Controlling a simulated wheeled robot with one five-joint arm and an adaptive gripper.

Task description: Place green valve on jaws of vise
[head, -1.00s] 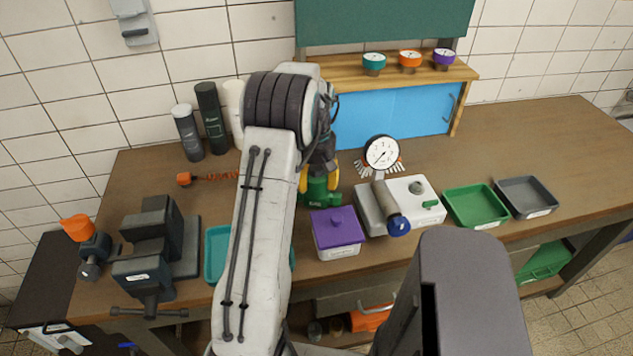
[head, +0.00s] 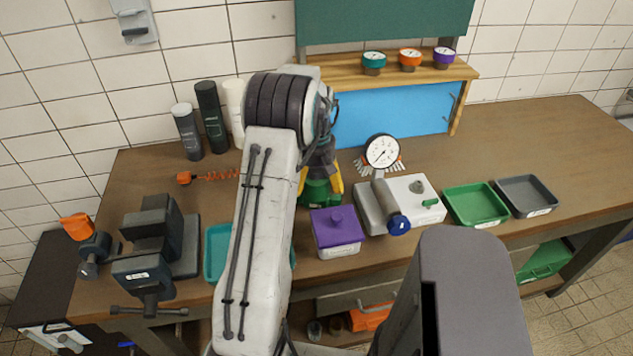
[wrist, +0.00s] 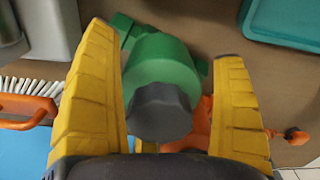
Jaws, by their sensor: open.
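The green valve (wrist: 160,62) stands on the workbench, with a dark grey cap (wrist: 160,110) facing the wrist camera. My gripper (wrist: 170,50) is open, its yellow fingers on either side of the valve, with a visible gap on the right. In the head view the valve (head: 316,192) is partly hidden by my arm and gripper (head: 320,182). The dark vise (head: 150,245) stands at the bench's left front corner. Its jaws (head: 150,222) appear empty.
A purple-lidded box (head: 337,228) stands just in front of the valve. The pressure gauge (head: 382,152) rises on a grey-white unit (head: 415,190) to the right. A teal tray (head: 217,250) lies between the vise and my arm. Bottles (head: 212,118) stand at the back left.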

